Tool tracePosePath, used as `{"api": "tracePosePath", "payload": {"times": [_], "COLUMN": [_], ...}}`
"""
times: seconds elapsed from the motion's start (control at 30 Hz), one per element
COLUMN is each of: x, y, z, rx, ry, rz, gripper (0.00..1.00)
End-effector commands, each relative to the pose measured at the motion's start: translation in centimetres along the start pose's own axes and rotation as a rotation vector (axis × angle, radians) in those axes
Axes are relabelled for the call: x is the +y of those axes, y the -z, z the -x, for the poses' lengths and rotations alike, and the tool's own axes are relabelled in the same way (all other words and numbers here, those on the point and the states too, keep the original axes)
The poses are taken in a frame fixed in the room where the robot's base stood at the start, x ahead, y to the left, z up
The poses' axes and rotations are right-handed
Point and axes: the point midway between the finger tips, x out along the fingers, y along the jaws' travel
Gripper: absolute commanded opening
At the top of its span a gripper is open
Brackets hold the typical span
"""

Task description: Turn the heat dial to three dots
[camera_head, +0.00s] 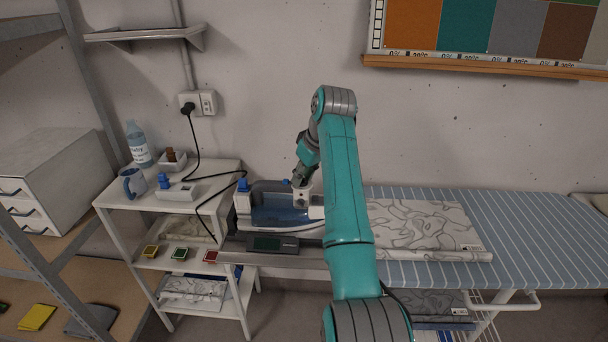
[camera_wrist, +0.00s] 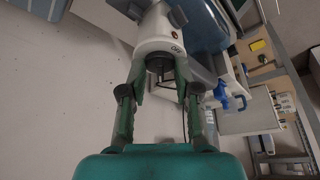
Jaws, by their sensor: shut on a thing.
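The appliance is a white and dark blue steam iron (camera_head: 280,211) at the left end of the ironing board. It also shows at the top of the wrist view, with a blue body (camera_wrist: 205,28) and a white part (camera_wrist: 158,27). A dark round dial (camera_wrist: 158,62) sits on the white part. My gripper (camera_wrist: 160,72) has its two green fingers on either side of the dial, shut on it. In the head view my gripper (camera_head: 302,178) reaches down to the iron's top, and the dial is hidden there. I cannot read any dot marks.
The striped ironing board (camera_head: 540,235) carries a patterned folded cloth (camera_head: 430,222). A dark display unit (camera_head: 272,243) is in front of the iron. A black cable (camera_head: 197,150) hangs from the wall socket.

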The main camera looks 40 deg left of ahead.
Motion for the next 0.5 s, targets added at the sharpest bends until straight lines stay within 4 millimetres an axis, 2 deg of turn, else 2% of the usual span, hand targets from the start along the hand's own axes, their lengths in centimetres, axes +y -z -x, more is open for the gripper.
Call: {"api": "tracePosePath", "payload": {"times": [0.5], "x": [-0.43], "y": [0.15], "z": [-0.05], "rx": [0.001], "ry": [-0.185], "rz": [-0.446], "gripper": [0.00]}}
